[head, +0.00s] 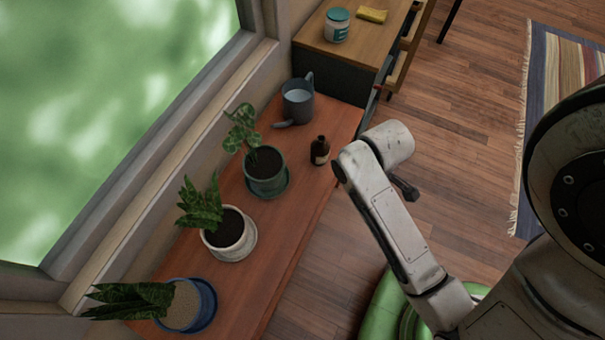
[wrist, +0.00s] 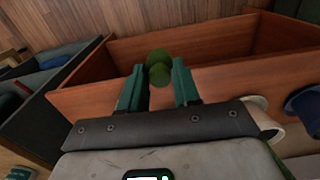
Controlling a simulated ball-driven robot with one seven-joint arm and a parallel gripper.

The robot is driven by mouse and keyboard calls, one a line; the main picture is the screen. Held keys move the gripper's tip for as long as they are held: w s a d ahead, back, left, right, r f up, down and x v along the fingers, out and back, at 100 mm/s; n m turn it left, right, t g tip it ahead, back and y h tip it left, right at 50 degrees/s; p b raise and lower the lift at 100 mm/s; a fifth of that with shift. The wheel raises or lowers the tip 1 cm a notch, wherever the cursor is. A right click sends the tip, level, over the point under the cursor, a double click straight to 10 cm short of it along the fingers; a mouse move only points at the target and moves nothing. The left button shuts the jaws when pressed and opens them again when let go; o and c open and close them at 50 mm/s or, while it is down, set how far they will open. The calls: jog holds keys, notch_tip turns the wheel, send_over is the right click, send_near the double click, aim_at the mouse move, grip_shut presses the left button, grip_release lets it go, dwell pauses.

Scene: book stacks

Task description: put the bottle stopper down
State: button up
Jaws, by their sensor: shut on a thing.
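The bottle stopper (wrist: 158,68) shows in the wrist view as a small, rounded dark green piece. It sits between the two teal fingertips of my gripper (wrist: 163,82), which is shut on it. In the head view my arm reaches beside the right edge of the wooden plant bench (head: 285,235). The gripper is mostly hidden behind my arm there, and the stopper cannot be made out. A small brown bottle (head: 320,151) with a pale label stands upright on the bench, left of my arm.
A grey watering can (head: 298,103) and potted plants (head: 265,168) stand on the bench by the window. Beyond is a cabinet (head: 350,50) with a jar (head: 337,25), a yellow sponge-like item (head: 372,15) and open drawers. An open wooden compartment (wrist: 100,95) lies beyond my fingers.

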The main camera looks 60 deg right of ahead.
jog(key=w+f, duration=0.1)
jog(key=w, duration=0.2)
jog(key=w+d+f, duration=0.1)
jog(key=w, duration=0.2)
jog(key=w+f, duration=0.1)
jog(key=w, duration=0.2)
jog(key=shift+w+d+f+p, duration=0.1)
jog(key=shift+d+f+p, duration=0.15)
jog(key=shift+f+p, duration=0.1)
grip_shut()
send_over(312, 186)
jog(key=s, duration=0.1)
notch_tip(312, 186, down, 5)
jog(key=shift+w+f, duration=0.35)
jog(key=shift+f, duration=0.05)
jog(key=shift+w+f+b, duration=0.1)
jog(key=shift+f+b, duration=0.3)
jog(key=shift+f, duration=1.3)
jog(key=o, duration=1)
grip_release()
jog(key=shift+r, duration=0.1)
